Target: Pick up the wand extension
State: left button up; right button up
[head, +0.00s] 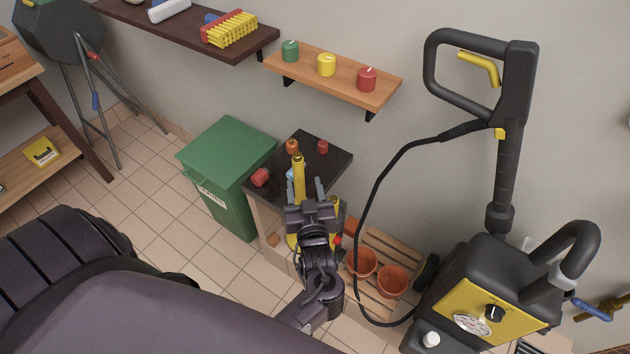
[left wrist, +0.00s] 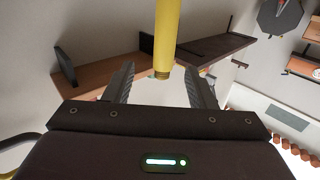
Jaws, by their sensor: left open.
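The wand extension looks to be the yellow tube (head: 299,175) at the small dark-topped table in the head view. Its lower part is hidden behind my left gripper (head: 305,188). In the left wrist view, the yellow tube (left wrist: 167,35) comes down from the top edge, and its end shows between the two fingers of the left gripper (left wrist: 159,75). The fingers are spread with gaps beside the tube, so I cannot see them gripping it. My right gripper is in neither view.
A dark-topped table (head: 333,160) holds small red and orange items. A green bin (head: 228,150) stands left of it. Terracotta pots (head: 392,281) sit on a slatted rack at right. A black and yellow washer (head: 480,280) with a hose (head: 372,210) fills the right side. Shelves line the wall.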

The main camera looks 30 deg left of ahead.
aim_at(299, 166)
pick_arm(q)
jog(key=x, duration=0.2)
jog(key=p+x, duration=0.1)
jog(key=x, duration=0.1)
jog(key=r+x, duration=0.1)
jog(key=x, duration=0.2)
jog(key=shift+a+r+p, duration=0.1)
jog(key=shift+a+p, duration=0.15)
jog(key=shift+p, duration=0.15)
jog(key=shift+w+a, duration=0.25)
jog(key=shift+a, duration=0.05)
jog(key=c, duration=0.5)
grip_shut()
